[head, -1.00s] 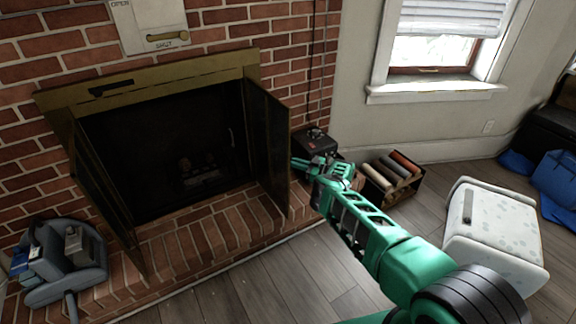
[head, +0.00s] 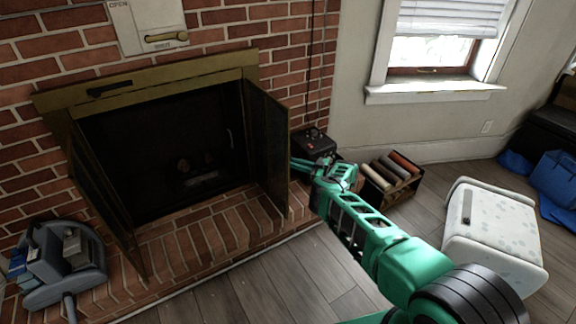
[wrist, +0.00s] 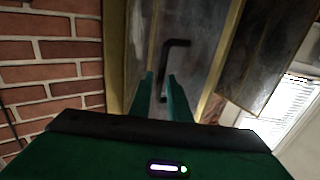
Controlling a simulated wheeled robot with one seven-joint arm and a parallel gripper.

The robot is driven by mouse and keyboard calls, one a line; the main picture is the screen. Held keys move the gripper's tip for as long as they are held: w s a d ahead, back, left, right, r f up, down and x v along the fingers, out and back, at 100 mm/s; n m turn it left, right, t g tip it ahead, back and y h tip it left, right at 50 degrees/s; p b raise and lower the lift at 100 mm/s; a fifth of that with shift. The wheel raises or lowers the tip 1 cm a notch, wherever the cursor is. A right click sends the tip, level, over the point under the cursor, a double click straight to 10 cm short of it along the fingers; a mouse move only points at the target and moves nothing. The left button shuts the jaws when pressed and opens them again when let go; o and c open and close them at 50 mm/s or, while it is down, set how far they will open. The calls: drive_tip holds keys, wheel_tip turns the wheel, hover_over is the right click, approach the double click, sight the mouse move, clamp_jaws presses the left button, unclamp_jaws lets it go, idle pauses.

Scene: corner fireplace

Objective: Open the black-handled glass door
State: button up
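The fireplace has two brass-framed glass doors, and both stand swung outward. The right door (head: 267,145) is a dark panel in the head view; the left door (head: 103,190) stands on the other side of the opening. In the wrist view a black bent handle (wrist: 171,58) sits on a hazy glass panel (wrist: 198,38) with brass edges. My gripper (wrist: 163,82) is open, its two green fingers apart, with the lower part of the handle showing between them. I cannot tell whether they touch it. In the head view my gripper (head: 303,163) is at the right door's outer edge.
A black box (head: 313,142) stands on the hearth behind my gripper. A crate of rolls (head: 390,178) and a white spotted cabinet (head: 495,230) stand to the right. A grey caddy (head: 65,268) is at the far left. The wood floor (head: 270,285) before the hearth is clear.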

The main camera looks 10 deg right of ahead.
drive_tip(key=v, duration=0.8)
drive_tip(key=shift+d, duration=0.1)
